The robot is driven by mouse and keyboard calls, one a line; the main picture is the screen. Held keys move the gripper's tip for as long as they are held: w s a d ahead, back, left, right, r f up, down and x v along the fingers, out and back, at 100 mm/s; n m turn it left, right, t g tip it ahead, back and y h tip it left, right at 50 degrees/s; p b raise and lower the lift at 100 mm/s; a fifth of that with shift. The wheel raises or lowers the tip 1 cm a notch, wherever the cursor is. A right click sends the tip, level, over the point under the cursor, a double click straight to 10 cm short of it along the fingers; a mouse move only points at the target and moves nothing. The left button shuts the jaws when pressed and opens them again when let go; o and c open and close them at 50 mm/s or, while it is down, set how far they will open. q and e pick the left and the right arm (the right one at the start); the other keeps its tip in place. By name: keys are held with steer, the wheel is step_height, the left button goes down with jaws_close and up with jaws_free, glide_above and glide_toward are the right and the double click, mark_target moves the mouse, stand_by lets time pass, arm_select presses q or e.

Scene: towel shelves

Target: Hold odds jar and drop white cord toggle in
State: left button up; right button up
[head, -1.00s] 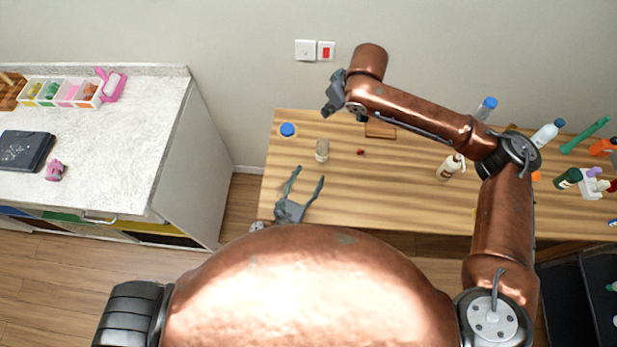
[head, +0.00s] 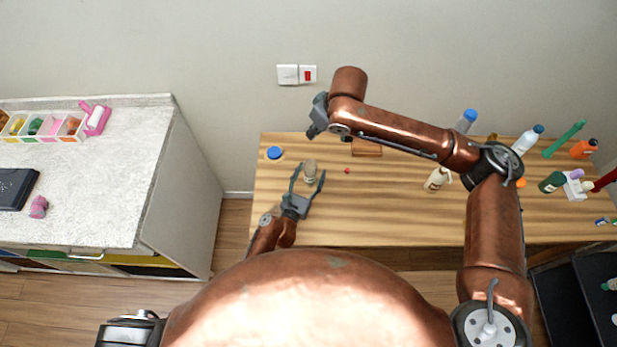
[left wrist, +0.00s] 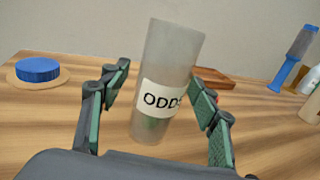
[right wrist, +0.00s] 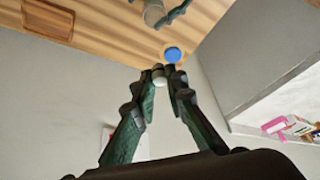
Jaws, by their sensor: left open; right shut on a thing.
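The odds jar (head: 310,169) is a clear greyish cylinder standing on the wooden table. In the left wrist view the odds jar (left wrist: 168,80) has a white "ODDS" label and stands between the fingers. My left gripper (head: 308,178) is open around the jar, with a gap visible on each side. My right gripper (head: 314,132) is up above the back left of the table. In the right wrist view my right gripper (right wrist: 166,78) is shut on the small white cord toggle (right wrist: 159,79) at its fingertips. The jar (right wrist: 154,12) shows at the top edge there.
A blue lid (head: 274,153) lies left of the jar. A small red bit (head: 347,170) lies to its right, and a wooden tray (head: 367,148) is behind. Bottles, one of them white (head: 437,179), stand at the right. The table front is clear.

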arm_select(q)
steer(key=shift+c, duration=0.5)
steer(key=c, duration=1.2)
steer(key=shift+o, duration=0.2)
arm_select(e)
steer(key=shift+d+f, duration=0.15)
steer(key=shift+f, duration=1.65)
steer(key=shift+d+f, duration=0.2)
steer(key=shift+f, duration=1.65)
steer(key=shift+d+f, duration=0.15)
steer(key=shift+f, duration=1.65)
steer(key=o, duration=0.7)
steer(key=shift+o, duration=0.2)
steer(key=shift+r, duration=0.1)
steer(key=v, duration=1.2)
